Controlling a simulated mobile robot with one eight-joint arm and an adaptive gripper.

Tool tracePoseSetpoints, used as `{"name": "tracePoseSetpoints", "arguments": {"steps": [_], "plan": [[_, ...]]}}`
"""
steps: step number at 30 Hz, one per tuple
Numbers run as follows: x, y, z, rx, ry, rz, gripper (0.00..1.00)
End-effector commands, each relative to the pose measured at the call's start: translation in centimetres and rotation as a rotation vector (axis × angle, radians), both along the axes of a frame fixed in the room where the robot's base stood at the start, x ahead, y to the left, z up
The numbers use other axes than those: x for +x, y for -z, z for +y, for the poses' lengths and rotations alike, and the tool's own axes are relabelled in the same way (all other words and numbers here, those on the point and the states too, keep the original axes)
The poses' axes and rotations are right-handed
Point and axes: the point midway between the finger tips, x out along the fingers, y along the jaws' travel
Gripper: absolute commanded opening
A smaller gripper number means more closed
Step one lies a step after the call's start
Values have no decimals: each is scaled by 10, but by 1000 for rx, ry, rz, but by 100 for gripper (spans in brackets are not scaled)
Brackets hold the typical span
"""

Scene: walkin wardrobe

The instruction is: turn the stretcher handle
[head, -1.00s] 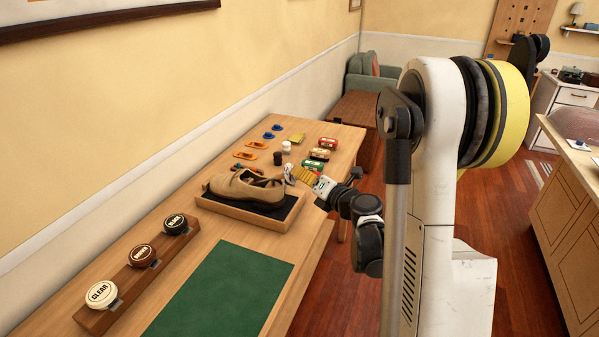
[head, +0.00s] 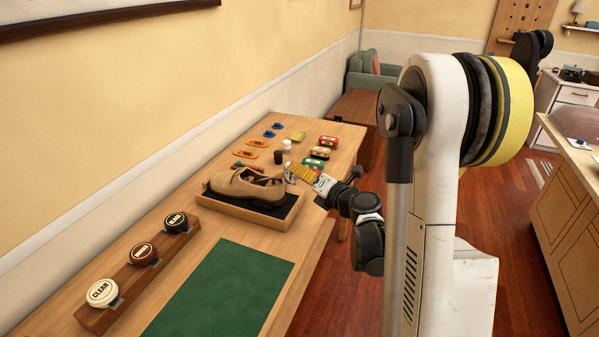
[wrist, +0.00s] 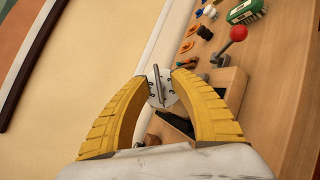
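The tan shoe (head: 238,185) sits in a shallow wooden tray (head: 267,219) with a dark lining. The stretcher handle (wrist: 157,86), a thin metal bar in front of a round pale plate, shows between my fingertips in the wrist view. My gripper (head: 291,174) is at the shoe's right end. In the wrist view my yellow ridged fingers (wrist: 164,76) stand apart on either side of the bar and plate. I see a gap between the fingers and the bar; contact with the plate's edge is unclear. Most of the shoe is hidden there.
A red ball knob (wrist: 238,33) stands beside the tray in the wrist view. Several small tins and orange and blue items lie behind the shoe. A polish rack (head: 133,276) and a green mat (head: 225,290) lie in front. The wall (head: 150,110) runs along the left.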

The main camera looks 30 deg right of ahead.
Motion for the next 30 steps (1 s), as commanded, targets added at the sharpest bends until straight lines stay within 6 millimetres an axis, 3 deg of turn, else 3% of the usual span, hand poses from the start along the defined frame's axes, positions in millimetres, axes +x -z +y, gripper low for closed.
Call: {"name": "tracePoseSetpoints", "arguments": {"steps": [5, 12, 18, 30], "plan": [[-21, -3, -3, 1, 3, 0, 27], [-75, -9, -9, 1, 4, 0, 27], [-107, -13, -12, 0, 3, 0, 27], [-118, -14, -12, 0, 0, 0, 27]]}}
